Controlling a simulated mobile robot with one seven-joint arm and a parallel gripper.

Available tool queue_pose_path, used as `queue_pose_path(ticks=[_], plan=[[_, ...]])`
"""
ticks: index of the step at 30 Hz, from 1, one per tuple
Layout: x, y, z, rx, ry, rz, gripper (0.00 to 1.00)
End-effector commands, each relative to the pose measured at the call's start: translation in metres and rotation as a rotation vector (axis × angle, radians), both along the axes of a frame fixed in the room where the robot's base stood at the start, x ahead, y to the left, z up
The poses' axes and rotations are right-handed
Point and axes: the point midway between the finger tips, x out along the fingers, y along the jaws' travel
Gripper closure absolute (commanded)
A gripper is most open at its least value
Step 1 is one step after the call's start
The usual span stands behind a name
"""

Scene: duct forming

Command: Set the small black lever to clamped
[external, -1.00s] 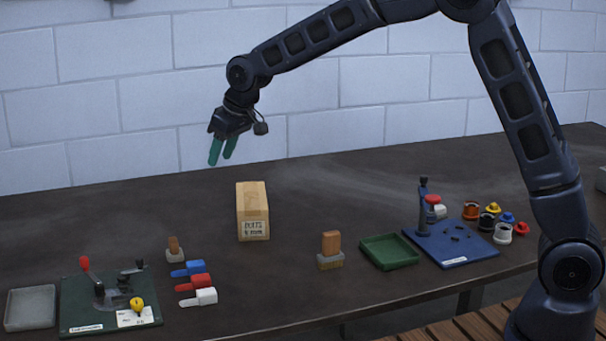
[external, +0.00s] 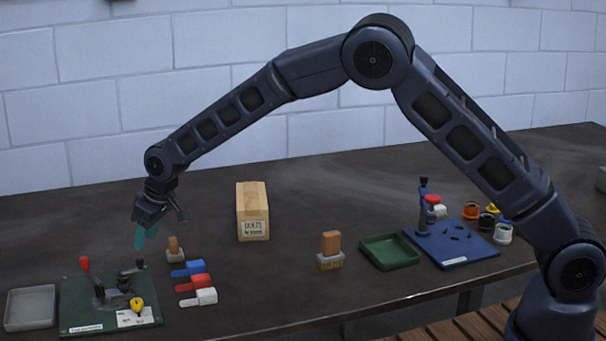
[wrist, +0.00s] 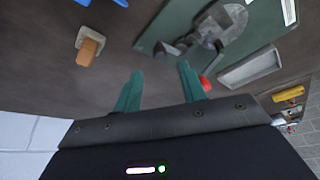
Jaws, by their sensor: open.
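The small black lever (external: 135,268) stands on the right part of a grey clamp fixture (external: 108,297) on a dark green base plate (external: 75,318), at the front left of the table. In the wrist view a dark lever-like part (wrist: 167,50) shows just beyond my fingertips. A taller lever with a red handle (external: 85,264) stands to its left; its red end (wrist: 205,83) is partly behind a finger in the wrist view. My gripper (external: 140,242), with teal fingers, is open and empty, above and slightly behind the black lever, apart from it. Its fingertips (wrist: 160,70) also show in the wrist view.
A cardboard box (external: 252,212) stands farther right.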

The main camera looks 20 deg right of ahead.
Motion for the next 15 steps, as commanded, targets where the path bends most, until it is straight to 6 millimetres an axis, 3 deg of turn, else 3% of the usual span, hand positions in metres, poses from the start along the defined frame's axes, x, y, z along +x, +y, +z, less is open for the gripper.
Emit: queue_pose_path(ticks=[7, 15], plan=[[0.009, 0.012, -0.038, -0.001, 0.002, -0.001, 0.59], [0.015, 0.018, -0.057, 0.0, 0.0, -0.001, 0.59]])
